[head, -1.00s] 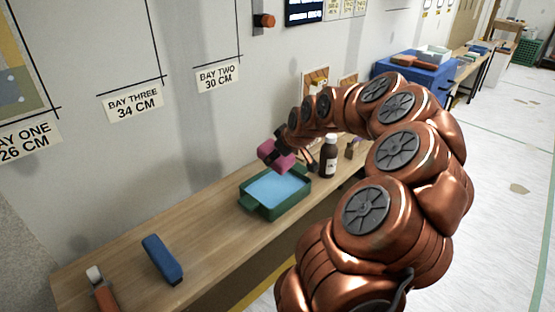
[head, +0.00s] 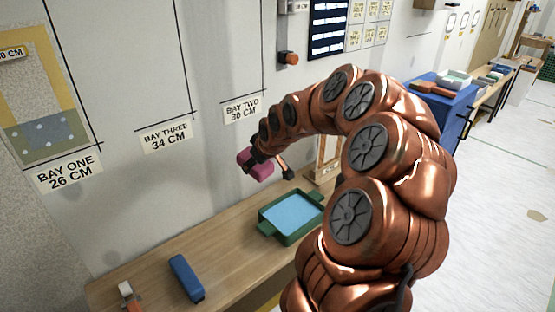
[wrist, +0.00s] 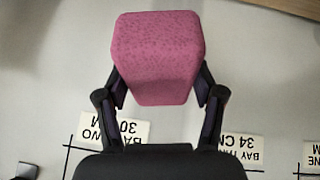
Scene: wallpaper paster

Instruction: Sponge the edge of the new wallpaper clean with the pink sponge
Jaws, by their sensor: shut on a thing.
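The pink sponge (head: 250,165) is in my gripper (head: 262,163), held in the air near the wall, to the left of and above the green tray. In the wrist view the sponge (wrist: 158,58) sits between the two dark fingers of my gripper (wrist: 160,92), which are shut on its sides. The wall (head: 100,70) has bays marked by black lines. Bay one holds a panel (head: 45,131) with yellow, speckled and blue-grey parts. Bays two and three look plain grey; I cannot tell which edge is the new wallpaper's.
A green tray (head: 269,229) with light-blue liquid stands on the wooden bench (head: 220,247). A blue block (head: 187,278) and a tool with a white end (head: 126,289) lie at the bench's left. The bench between block and tray is clear.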

